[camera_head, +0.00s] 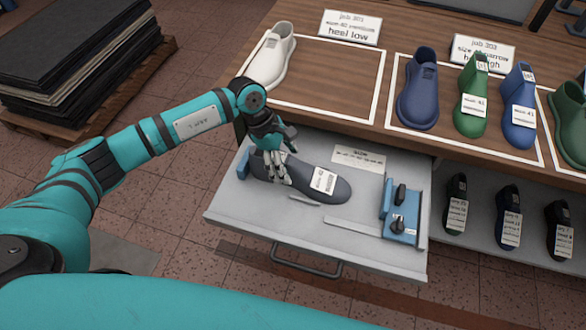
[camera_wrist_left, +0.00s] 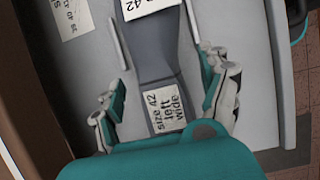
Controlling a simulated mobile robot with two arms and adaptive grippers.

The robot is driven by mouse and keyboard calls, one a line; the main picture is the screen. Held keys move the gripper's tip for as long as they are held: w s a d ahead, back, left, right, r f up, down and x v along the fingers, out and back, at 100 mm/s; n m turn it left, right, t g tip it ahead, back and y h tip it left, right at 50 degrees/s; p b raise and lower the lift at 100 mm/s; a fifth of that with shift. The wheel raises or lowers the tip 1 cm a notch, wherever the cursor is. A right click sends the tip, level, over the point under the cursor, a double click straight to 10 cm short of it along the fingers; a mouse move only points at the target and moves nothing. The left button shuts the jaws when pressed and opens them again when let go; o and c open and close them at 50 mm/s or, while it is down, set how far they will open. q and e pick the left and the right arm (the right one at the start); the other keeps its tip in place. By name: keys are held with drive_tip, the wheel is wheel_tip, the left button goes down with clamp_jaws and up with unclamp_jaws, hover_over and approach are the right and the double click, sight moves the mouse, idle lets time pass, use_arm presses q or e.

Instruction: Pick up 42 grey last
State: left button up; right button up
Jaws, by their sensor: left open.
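The grey last (camera_head: 314,186) lies in the open drawer, its toe to the right and its heel end under my left gripper. A white label on it bears a 42. In the left wrist view the grey last (camera_wrist_left: 155,65) runs between the fingers, and a label near its heel reads "size 42 left wide". My left gripper (camera_head: 273,172) is open at the heel end, with one finger on each side of the last in the left wrist view (camera_wrist_left: 168,105). I cannot tell whether the fingers touch it. My right gripper is not in view.
The grey drawer (camera_head: 240,213) also holds blue blocks with black knobs (camera_head: 402,215), thin metal strips and a paper card (camera_head: 358,158). Above, the wooden bench (camera_head: 310,75) carries a white last (camera_head: 272,56), a blue last (camera_head: 418,90) and several others. Dark sheets are stacked at left.

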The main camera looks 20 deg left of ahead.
use_arm(q)
drive_tip(key=shift+f, duration=0.1)
clamp_jaws()
drive_tip(key=shift+d, duration=0.1)
idle(0.4)
